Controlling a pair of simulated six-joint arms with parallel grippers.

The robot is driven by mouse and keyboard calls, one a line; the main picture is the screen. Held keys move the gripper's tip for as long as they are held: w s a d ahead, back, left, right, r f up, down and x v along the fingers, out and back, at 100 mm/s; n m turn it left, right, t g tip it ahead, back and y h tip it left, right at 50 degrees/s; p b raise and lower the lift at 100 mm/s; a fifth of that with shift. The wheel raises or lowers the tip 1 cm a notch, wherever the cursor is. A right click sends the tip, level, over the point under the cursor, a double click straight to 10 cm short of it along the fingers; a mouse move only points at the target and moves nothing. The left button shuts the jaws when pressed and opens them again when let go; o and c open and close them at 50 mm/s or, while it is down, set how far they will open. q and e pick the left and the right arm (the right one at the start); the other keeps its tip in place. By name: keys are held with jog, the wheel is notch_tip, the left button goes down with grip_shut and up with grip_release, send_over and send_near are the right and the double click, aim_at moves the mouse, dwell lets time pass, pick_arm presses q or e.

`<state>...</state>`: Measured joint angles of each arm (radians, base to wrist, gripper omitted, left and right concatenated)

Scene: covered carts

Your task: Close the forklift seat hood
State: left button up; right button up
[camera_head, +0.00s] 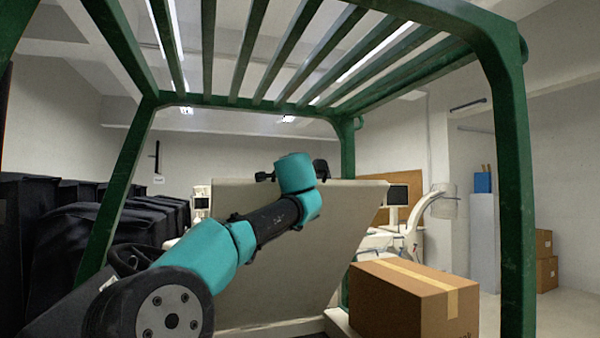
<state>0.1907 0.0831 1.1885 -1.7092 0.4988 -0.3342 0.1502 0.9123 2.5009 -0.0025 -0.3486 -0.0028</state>
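The forklift seat hood (290,270) is a large beige panel in the middle of the view. It stands raised and tilted, with its top edge well above the light-coloured base at the bottom. My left arm comes in from the lower left and reaches across the front of the hood to its top edge. Small dark parts show at the arm's end, near the hood's top edge. I cannot make out the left gripper's fingers there, nor whether they touch the hood. My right arm and gripper are not in view.
A green overhead frame (515,190) with posts and roof bars surrounds the hood. A cardboard box (400,305) stands at the lower right, close to the hood. A black steering wheel (130,262) is at the left. Black covered carts (75,235) stand behind on the left.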

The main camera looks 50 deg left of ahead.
pick_arm(q)
jog(key=shift+w+a, duration=0.3)
grip_shut()
dwell(0.3)
